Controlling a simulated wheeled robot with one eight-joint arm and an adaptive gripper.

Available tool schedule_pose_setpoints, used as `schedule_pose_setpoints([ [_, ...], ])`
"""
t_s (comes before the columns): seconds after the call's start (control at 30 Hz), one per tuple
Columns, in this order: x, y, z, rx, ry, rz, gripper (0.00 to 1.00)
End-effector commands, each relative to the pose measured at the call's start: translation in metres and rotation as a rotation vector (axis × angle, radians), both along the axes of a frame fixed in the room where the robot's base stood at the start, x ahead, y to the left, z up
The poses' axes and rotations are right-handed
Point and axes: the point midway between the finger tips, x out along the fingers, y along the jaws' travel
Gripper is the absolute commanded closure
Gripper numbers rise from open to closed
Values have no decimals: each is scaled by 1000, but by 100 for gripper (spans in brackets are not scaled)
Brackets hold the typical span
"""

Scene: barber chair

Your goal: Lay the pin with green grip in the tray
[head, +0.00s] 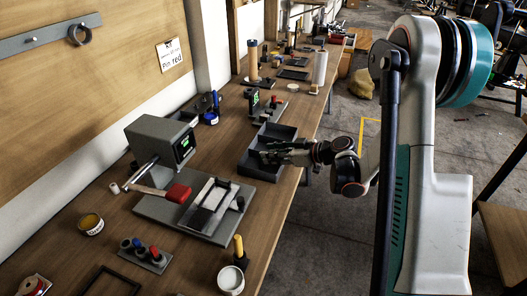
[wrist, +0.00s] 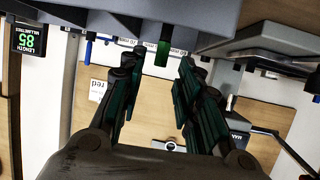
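My gripper (head: 285,152) is over the dark grey tray (head: 250,168) in the head view. In the wrist view my gripper (wrist: 158,72) is open, with two dark green finger pads apart and nothing clasped between them. A green grip (wrist: 162,53) shows just past the fingertips, roughly between them, against the edge of a grey body at the top of the picture. The rest of that pin is hidden, and I cannot tell whether it stands in or behind the grey body.
A grey device with a screen (head: 160,140) and a red-handled lever (head: 178,193) stands left of the tray. A rack of coloured pegs (head: 145,255), a tin (head: 231,279) and a yellow-handled tool (head: 239,247) are nearer.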

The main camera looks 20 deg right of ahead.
Motion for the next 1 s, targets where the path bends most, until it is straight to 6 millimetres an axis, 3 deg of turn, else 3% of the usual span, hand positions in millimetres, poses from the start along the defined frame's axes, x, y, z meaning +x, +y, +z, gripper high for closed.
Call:
schedule_pose_setpoints([
  [0.2,-28,-31,20,0,0,-4,69],
  [0.4,-43,-45,27,0,0,-1,69],
  [1.0,-47,-49,28,0,0,0,69],
])
